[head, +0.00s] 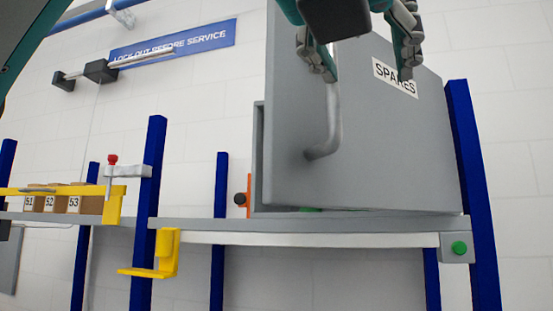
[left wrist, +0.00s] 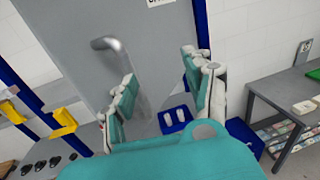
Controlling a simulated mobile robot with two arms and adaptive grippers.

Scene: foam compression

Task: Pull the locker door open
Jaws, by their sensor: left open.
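The locker door (head: 400,140) is a grey panel labelled SPARES, standing on a shelf. Its bent metal bar handle (head: 330,125) is near the door's left side; the upper part is hidden behind my left gripper (head: 362,62). That gripper is open, in front of the upper door, with one finger over the handle and the other by the label. In the left wrist view the handle (left wrist: 112,52) runs down behind the left finger, and the gripper (left wrist: 160,68) has door surface between its fingers. I cannot tell whether finger and handle touch. My right gripper is not in view.
The grey shelf (head: 300,225) has blue posts and a green button (head: 459,248) at its right end. A yellow bracket (head: 165,255) hangs from its left part. Numbered bins (head: 70,203) stand further left. A blue bin (left wrist: 174,117) shows below the gripper.

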